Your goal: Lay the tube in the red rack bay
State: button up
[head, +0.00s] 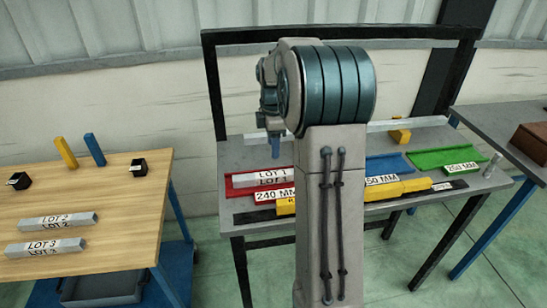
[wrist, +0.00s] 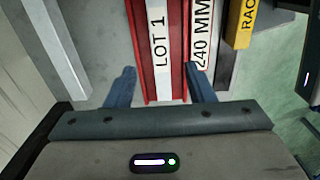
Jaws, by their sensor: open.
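A grey square tube labelled LOT 1 (head: 262,177) lies lengthwise in the red rack bay (head: 236,190), which bears a 240 MM label. In the wrist view the tube (wrist: 160,50) sits between the bay's red walls (wrist: 139,45). My gripper (wrist: 160,87) is open, with one blue finger on each side of the red bay near the tube's end. Neither finger visibly grips the tube. In the head view my arm hides the right part of the red bay, and only a bit of the gripper (head: 273,146) shows above the tube.
A blue bay (head: 388,165) and a green bay (head: 437,157) lie to the right on the rack bench. Tubes LOT 2 (head: 60,222) and LOT 3 (head: 45,247) lie on the wooden table at left, with a yellow and a blue post. A long grey bar (wrist: 55,55) runs left of the red bay.

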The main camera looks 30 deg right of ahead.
jog(key=s+a+r+m+t, duration=0.1)
jog(key=s+a+r+m, duration=0.25)
jog(key=s+a, duration=0.2)
jog(key=s+a+r+m+t, duration=0.1)
jog(key=s+a+r+m, duration=0.1)
jog(key=s+a+m, duration=0.4)
jog(key=s+a+f+m, duration=0.1)
jog(key=s+a+m, duration=0.1)
jog(key=s, duration=0.5)
jog(key=s+a+f+m+t, duration=0.1)
jog(key=s+a+f+m, duration=0.1)
jog(key=s, duration=0.5)
jog(key=shift+s+a+f+m, duration=0.15)
jog(key=shift+f+m, duration=0.05)
jog(key=shift+m, duration=0.45)
